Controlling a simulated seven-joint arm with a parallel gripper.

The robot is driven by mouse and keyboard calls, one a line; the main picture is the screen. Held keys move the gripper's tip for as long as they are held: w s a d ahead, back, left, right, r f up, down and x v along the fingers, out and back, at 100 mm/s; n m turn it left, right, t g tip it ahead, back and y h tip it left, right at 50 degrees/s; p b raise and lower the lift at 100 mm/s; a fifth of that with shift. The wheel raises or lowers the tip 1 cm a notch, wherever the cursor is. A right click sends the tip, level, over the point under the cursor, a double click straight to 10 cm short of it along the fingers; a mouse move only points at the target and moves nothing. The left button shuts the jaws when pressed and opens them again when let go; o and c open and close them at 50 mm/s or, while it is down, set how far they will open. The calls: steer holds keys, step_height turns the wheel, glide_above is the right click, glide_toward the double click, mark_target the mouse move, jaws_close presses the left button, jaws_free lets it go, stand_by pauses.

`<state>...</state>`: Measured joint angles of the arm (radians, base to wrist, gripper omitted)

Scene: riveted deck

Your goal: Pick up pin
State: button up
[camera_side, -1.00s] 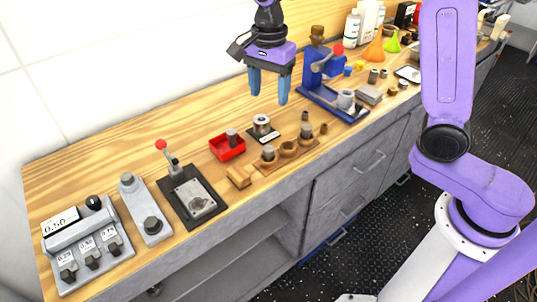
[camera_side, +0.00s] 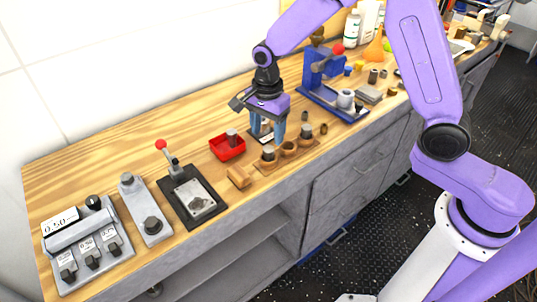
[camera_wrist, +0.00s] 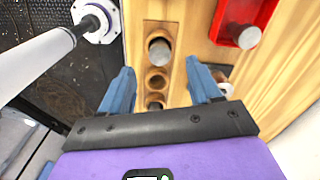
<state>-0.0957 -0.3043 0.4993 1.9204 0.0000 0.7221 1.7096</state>
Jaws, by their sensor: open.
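Another grey pin (camera_side: 232,136) stands in a red tray (camera_side: 226,150) to the left. My gripper (camera_side: 268,139) is open, pointing down just above and behind the holder. In the wrist view, the holder (camera_wrist: 151,30) runs between my open fingers (camera_wrist: 160,82); one pin (camera_wrist: 160,52) shows ahead of them. The tray pin (camera_wrist: 249,37) is at upper right. Which pin is meant, I cannot tell.
A dark pad with a metal part (camera_wrist: 223,87) is partly hidden by my finger. A blue press (camera_side: 325,85) stands to the right. Bare wood lies behind the tray.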

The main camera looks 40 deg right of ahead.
mark_target(268, 149)
steer(key=shift+d+f, duration=0.1)
steer(key=shift+f, duration=2.6)
jaws_close()
steer(key=shift+r, duration=0.2)
